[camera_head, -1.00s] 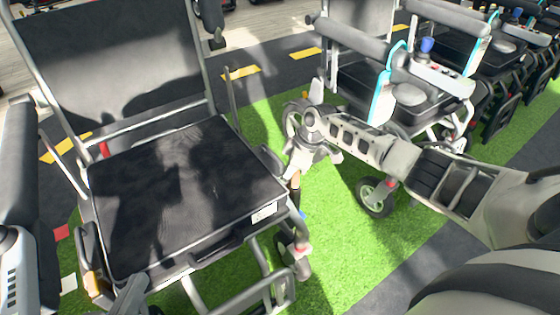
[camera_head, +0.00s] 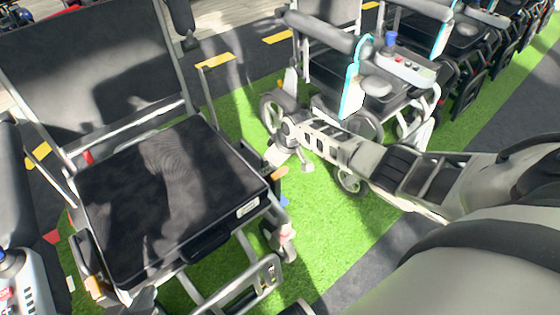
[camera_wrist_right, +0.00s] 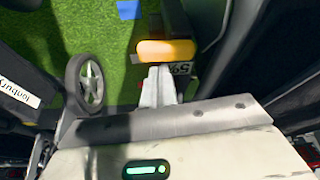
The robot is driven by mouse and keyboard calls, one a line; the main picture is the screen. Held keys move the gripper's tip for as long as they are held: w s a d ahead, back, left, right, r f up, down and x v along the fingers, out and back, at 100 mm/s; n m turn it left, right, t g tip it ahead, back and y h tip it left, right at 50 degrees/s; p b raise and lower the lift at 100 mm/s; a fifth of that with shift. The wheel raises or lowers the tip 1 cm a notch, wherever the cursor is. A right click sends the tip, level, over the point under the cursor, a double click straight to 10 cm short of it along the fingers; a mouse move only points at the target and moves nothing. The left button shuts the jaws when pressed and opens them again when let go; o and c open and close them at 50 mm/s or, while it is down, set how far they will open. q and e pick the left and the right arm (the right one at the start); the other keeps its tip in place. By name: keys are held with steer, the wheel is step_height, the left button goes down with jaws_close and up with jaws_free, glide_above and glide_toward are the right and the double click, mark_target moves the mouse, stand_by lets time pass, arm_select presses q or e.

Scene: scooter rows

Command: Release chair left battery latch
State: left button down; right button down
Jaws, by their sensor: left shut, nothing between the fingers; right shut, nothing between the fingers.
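The near chair has a black seat (camera_head: 165,195). An orange latch (camera_head: 280,173) sits by the seat's right side in the head view, sticking outward; it is also a bright orange bar in the right wrist view (camera_wrist_right: 165,50). My right gripper (camera_head: 277,155) is shut and empty beside this latch. Its pale fingertips (camera_wrist_right: 161,80) end just below the bar in the wrist view; I cannot tell if they touch it. Another orange piece (camera_head: 94,286) is on the seat's left side.
A second chair with a blue-trimmed armrest (camera_head: 352,88) stands behind my right arm, with several more beyond. A caster wheel (camera_wrist_right: 86,82) is left of the fingers in the wrist view. Open green turf (camera_head: 325,225) lies right of the near chair. A joystick armrest (camera_head: 18,275) is at lower left.

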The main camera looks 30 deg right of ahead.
arm_select(q)
steer(key=shift+f, duration=0.3)
arm_select(e)
steer(key=shift+d, duration=0.85)
arm_select(q)
steer(key=shift+r, duration=0.1)
